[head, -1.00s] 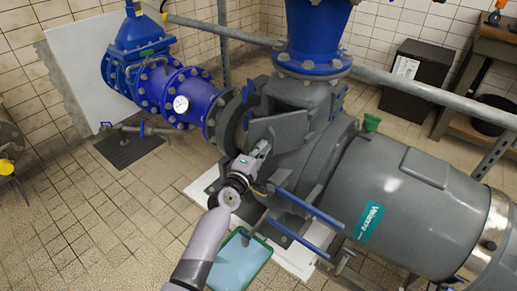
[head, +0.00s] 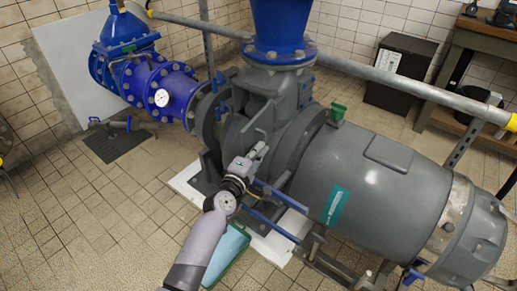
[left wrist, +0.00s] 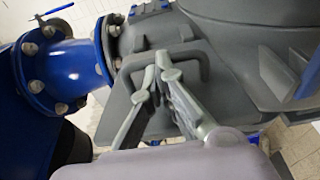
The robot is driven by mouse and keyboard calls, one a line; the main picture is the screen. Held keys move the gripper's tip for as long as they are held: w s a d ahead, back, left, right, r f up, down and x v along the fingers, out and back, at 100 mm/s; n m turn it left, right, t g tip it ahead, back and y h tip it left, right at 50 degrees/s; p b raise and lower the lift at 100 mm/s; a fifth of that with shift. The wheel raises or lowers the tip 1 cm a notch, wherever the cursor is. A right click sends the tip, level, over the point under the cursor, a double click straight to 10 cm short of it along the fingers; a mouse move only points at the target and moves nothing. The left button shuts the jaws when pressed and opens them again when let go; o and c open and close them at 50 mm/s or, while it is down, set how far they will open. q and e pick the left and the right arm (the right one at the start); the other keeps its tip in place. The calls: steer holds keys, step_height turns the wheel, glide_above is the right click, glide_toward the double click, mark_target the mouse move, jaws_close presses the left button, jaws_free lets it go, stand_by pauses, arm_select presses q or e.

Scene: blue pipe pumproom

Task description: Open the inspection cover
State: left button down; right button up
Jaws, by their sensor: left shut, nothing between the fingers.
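The inspection cover (head: 263,120) is a grey plate on the side of the grey pump casing (head: 300,150), below the blue vertical pipe. In the head view it shows narrow and steeply angled; I cannot tell how far it stands from the casing. In the left wrist view a grey plate with a raised bar handle (left wrist: 202,62) lies just beyond the fingers. My left gripper (head: 262,148) is shut and empty, just below and in front of the cover. Its fingertips (left wrist: 162,68) overlap the handle in the left wrist view; contact is unclear. My right gripper is out of view.
Blue rails (head: 280,196) stand close to the right of my left gripper. A green-rimmed tray (head: 228,252) lies on the floor below my arm. A long grey pipe (head: 375,75) crosses behind the pump. Tiled floor (head: 120,210) at the left is free.

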arm_select(q)
steer(key=shift+f, duration=0.1)
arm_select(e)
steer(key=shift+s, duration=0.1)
